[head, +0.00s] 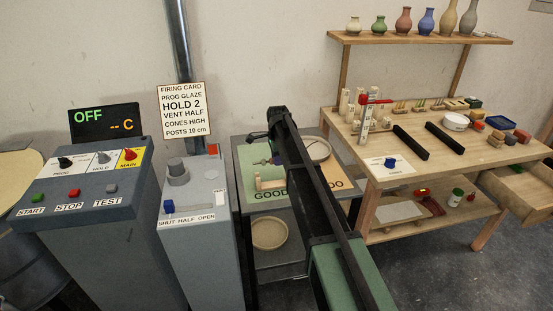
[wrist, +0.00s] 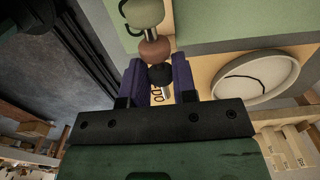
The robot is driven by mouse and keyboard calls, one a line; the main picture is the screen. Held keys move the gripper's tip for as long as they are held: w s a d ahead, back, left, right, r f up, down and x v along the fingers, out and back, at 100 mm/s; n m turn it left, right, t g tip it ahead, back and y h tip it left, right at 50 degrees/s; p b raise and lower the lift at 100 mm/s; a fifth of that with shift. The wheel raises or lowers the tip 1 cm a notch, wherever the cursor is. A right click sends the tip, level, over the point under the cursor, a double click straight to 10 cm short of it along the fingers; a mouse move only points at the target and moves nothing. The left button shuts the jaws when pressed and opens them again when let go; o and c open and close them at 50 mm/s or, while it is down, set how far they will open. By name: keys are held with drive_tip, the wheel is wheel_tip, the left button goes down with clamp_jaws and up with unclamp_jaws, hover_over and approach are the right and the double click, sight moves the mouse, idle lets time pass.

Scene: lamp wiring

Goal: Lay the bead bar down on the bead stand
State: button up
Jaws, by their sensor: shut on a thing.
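The bead bar carries a grey-green bead, a red-brown bead (wrist: 155,51) and a black bead in the wrist view. A short metal end shows below the black bead. My gripper (wrist: 157,76) is shut around the bar's near end, with one purple finger on each side. In the head view my gripper (head: 276,159) is above the green mat, partly hidden by my own arm. A small pale wooden piece (head: 270,184), seemingly the bead stand, is on the mat just below the gripper. I cannot tell whether the bar touches it.
A round pale dish (head: 317,149) lies right of the gripper; it also shows in the wrist view (wrist: 257,77). The grey control box (head: 190,205) stands close on the left. A wooden workbench (head: 375,150) with several items is on the right.

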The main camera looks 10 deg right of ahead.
drive_tip(key=shift+d, duration=0.4)
drive_tip(key=shift+a, duration=0.1)
drive_tip(key=shift+f, duration=0.1)
wheel_tip(320, 180, down, 6)
drive_tip(key=b, duration=0.6)
drive_tip(key=shift+f+b, duration=0.45)
drive_tip(key=shift+b, duration=0.1)
drive_tip(key=o, duration=1)
drive_tip(key=shift+r, duration=0.15)
